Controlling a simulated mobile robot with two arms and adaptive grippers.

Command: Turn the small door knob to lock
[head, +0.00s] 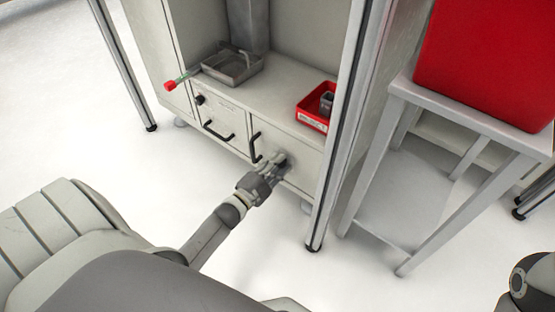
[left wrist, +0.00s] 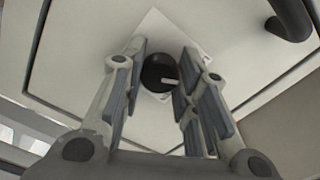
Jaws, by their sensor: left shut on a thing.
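The small door knob (left wrist: 158,72) is round and black with a white mark, on a pale door front between my fingers in the left wrist view. My left gripper (head: 283,160) is at the right-hand cabinet door (head: 306,157) in the head view and hides this knob there. The left wrist view shows the left gripper's two fingers (left wrist: 157,85) on either side of the knob, shut on it.
A black door handle (head: 256,147) stands just left of my left gripper; the left door has another handle (head: 217,131) and black knob (head: 200,99). A metal tray (head: 233,68) and red bin (head: 303,112) sit above. A metal post (head: 337,130) rises at the right.

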